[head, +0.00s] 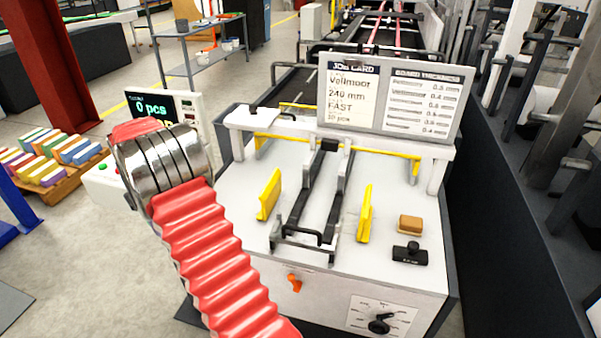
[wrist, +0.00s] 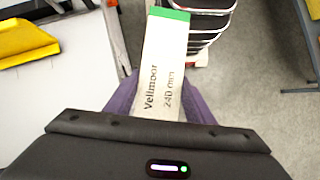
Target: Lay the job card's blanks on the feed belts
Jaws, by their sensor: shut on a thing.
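In the wrist view my gripper (wrist: 160,104) is shut on a pale blank (wrist: 168,60) with a green end, printed "Vellmoor 240 mm". Purple parts show on both sides of the blank. In the head view my red, ribbed arm reaches up at the left, and its end hides the gripper and blank. The job card (head: 348,100) stands above the feeder and reads "Vellmoor", "240 mm" and "FAST"; its lowest line is too small to read surely. The dark feed belts (head: 330,196) run along the middle of the white feeder table (head: 235,190), with no blank visible on them.
Yellow side guides (head: 269,195) (head: 365,214) flank the belts. A brown block (head: 410,224) and black tool (head: 410,254) lie at the table's right. A dial (head: 380,323) and orange switch (head: 294,283) are in front. Coloured stacks (head: 48,160) sit left.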

